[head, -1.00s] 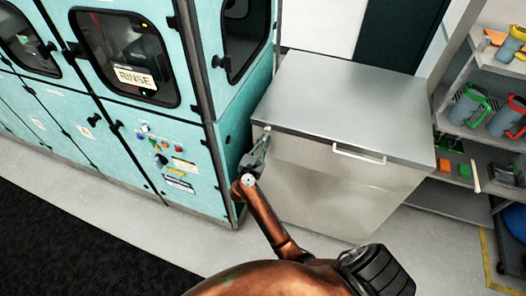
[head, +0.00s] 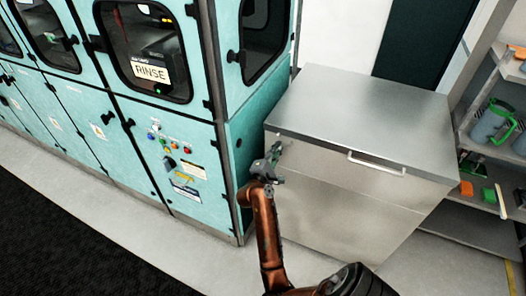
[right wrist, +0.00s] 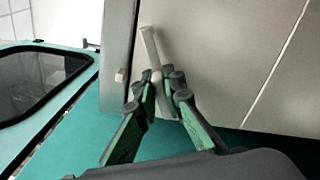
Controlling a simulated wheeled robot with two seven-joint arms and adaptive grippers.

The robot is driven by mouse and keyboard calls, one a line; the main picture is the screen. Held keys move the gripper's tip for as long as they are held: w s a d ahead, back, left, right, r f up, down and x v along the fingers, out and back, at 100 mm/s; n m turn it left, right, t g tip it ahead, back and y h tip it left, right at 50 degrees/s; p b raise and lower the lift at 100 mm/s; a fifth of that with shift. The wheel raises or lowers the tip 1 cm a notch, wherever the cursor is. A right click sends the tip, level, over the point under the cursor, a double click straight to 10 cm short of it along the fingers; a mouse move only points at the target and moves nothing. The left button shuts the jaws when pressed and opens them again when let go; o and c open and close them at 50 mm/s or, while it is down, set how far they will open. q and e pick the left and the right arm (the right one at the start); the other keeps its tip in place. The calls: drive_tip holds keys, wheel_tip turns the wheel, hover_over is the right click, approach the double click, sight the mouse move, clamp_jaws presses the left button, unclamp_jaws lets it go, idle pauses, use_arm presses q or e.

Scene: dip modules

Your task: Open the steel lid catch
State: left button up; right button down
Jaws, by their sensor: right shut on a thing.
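The steel lid (head: 360,112) lies flat and closed on a steel box (head: 340,200). The steel lid catch (right wrist: 151,46) is a narrow pale lever near the box's left front corner, under the lid's edge. In the right wrist view its lower end is between my right gripper's fingertips (right wrist: 162,80), and its free upper part sticks out past them. In the head view my right gripper (head: 274,158) is at the box's upper left front, shut on the catch and hiding most of it. My left gripper is in neither view.
A white handle (head: 377,163) sits on the box front, right of the catch. A teal rinse cabinet (head: 180,170) stands close on the left. A shelf (head: 490,185) with mugs and small parts is on the right. Grey floor is clear in front.

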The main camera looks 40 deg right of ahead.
drive_tip(key=shift+f+m+b, duration=0.2)
drive_tip(key=shift+m+b, duration=0.3)
drive_tip(key=shift+m, duration=0.3)
drive_tip(key=c, duration=2)
unclamp_jaws()
drive_tip(key=shift+r, duration=0.1)
